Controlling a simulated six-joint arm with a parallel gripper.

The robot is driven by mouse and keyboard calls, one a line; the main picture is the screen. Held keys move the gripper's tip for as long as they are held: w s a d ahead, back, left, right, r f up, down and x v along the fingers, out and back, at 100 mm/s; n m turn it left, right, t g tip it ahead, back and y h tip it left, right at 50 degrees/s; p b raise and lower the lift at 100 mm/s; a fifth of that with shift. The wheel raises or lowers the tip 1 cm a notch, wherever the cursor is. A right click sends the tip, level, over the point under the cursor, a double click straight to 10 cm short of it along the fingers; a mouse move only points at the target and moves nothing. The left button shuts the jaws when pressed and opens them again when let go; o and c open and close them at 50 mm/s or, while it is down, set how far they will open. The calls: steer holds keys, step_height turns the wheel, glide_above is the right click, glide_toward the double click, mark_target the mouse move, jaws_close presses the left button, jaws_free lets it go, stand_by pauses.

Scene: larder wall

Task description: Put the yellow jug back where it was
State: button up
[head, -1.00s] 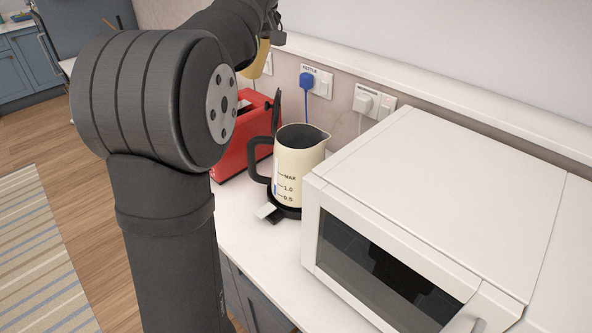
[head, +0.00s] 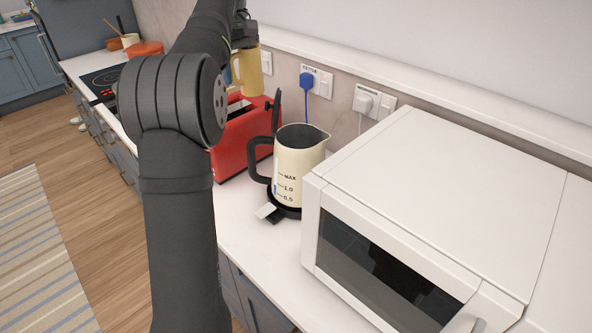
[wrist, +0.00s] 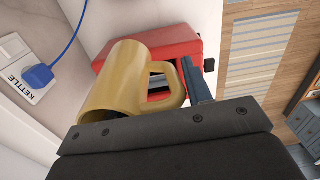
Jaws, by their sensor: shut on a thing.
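The yellow jug (head: 250,72) is in the air beside the wall, above the far end of the red toaster. It looks roughly upright, with its handle to the left in the head view. My gripper (head: 244,42) is at the top of the jug and shut on it; my arm partly hides it. In the wrist view the jug (wrist: 112,85) lies close in front of my gripper, its handle (wrist: 176,84) to the right. The exact contact of the fingers with the jug is hidden.
The red toaster (head: 236,140) stands below the jug. A cream kettle (head: 299,155) with a black handle stands nearer, beside the white microwave (head: 440,190). A blue plug (head: 306,82) is in the wall. A black hob (head: 101,80) and orange pot (head: 146,48) are farther left.

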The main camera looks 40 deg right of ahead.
steer(key=shift+a, duration=0.1)
steer(key=s+a+f+n, duration=0.1)
steer(key=s+a+f, duration=0.3)
steer(key=a+f, duration=0.15)
steer(key=s+a+f+n, duration=0.1)
steer(key=s+a+f, duration=0.3)
steer(key=a, duration=0.3)
steer(key=s+f+m, duration=0.2)
steer(key=s+f, duration=0.3)
steer(key=f, duration=0.2)
steer(key=shift+w+a+f, duration=0.95)
steer(key=shift+w+f, duration=0.65)
steer(key=shift+f, duration=0.15)
steer(key=shift+w+a+f, duration=0.9)
steer(key=shift+w+f, duration=0.7)
steer(key=shift+f, duration=0.15)
steer(key=shift+w+a+f, duration=0.95)
steer(key=shift+w+f, duration=0.65)
steer(key=shift+f, duration=0.15)
steer(key=shift+f, duration=0.1)
steer(key=o, duration=1.4)
